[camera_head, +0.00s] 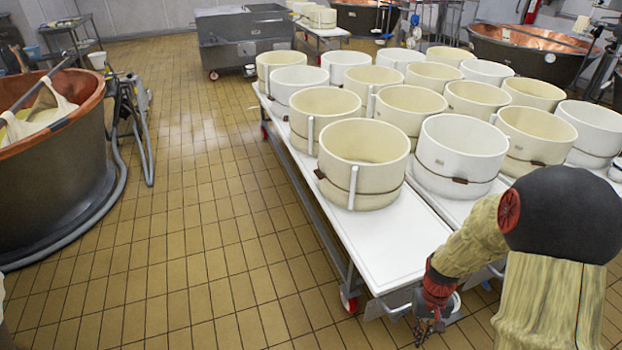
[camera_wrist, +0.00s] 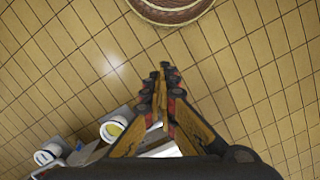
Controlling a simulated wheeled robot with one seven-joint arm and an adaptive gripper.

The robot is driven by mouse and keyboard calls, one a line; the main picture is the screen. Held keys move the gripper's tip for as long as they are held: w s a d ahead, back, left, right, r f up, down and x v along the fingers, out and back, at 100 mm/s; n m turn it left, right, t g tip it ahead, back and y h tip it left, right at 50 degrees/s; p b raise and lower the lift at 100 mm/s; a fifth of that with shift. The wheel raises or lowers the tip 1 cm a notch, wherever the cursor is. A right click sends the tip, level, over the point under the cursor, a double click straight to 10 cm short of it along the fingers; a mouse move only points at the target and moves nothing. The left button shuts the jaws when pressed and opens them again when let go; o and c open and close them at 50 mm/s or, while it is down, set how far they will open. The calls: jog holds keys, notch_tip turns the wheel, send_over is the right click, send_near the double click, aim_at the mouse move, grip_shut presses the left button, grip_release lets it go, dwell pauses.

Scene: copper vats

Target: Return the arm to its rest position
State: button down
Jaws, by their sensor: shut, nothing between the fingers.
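My gripper (camera_head: 428,328) is at the lower right in the head view, beside the near end of the white-topped table. My arm, with a black joint and yellowish links, comes in from the right edge. In the wrist view my gripper (camera_wrist: 164,70) is shut, with its fingers together and nothing between them. Tiled floor lies beyond the fingertips there.
A wheeled table (camera_head: 392,246) carries several round moulds (camera_head: 363,165) close to my arm. A copper vat (camera_head: 50,165) stands at the left, with a hose by it. A grey cart (camera_head: 245,42) stands at the back. The tiled floor (camera_head: 190,220) between is clear.

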jog(key=s+a+r+t, duration=0.2)
jog(key=s+a+r, duration=0.1)
jog(key=r, duration=0.8)
jog(key=s+a+r+n+t, duration=0.1)
jog(key=s+a+r+t, duration=0.2)
jog(key=r, duration=0.9)
jog(key=s+a+r+t, duration=0.2)
jog(key=s+a+r, duration=0.2)
jog(key=r, duration=0.7)
jog(key=shift+a+r+n+t, duration=0.2)
jog(key=shift+a+n+t, duration=0.1)
jog(key=shift+a, duration=0.55)
